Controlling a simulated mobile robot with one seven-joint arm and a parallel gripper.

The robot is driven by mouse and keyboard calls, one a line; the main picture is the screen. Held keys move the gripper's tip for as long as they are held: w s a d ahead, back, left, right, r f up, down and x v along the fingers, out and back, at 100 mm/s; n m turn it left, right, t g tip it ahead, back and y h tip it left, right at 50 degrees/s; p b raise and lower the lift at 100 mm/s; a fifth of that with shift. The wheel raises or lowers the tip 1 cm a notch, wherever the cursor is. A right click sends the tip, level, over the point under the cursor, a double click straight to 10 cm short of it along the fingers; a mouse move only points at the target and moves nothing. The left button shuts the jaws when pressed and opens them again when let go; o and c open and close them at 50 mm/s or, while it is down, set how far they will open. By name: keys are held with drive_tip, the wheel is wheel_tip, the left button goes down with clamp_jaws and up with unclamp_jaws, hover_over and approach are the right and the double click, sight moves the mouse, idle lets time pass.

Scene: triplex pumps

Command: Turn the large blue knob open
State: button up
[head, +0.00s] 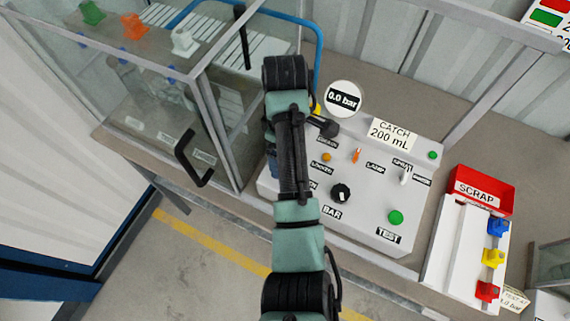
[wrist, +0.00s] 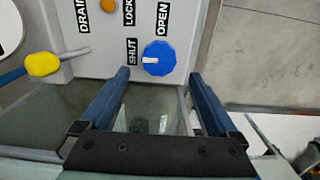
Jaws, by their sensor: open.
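The large blue knob (wrist: 159,59) shows in the wrist view on the grey panel, between the labels SHUT (wrist: 131,52) and OPEN (wrist: 163,24). Its white mark points left, toward the SHUT label. My gripper (wrist: 160,74) is open, with one blue finger to each side of the knob's lower edge in the picture. I cannot tell how far the fingertips are from the knob. In the head view my arm hides most of this area, and I cannot make out the knob.
A yellow handle (wrist: 43,64) stands left of the knob. In the head view, the panel carries a black knob (head: 341,193), a green button (head: 395,217) and a gauge (head: 344,98). A glass cabinet (head: 211,115) stands left; a red scrap bin (head: 480,188) lies right.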

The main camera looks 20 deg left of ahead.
drive_tip(key=shift+f, duration=2.55)
drive_tip(key=shift+p, duration=0.3)
drive_tip(key=c, duration=1.4)
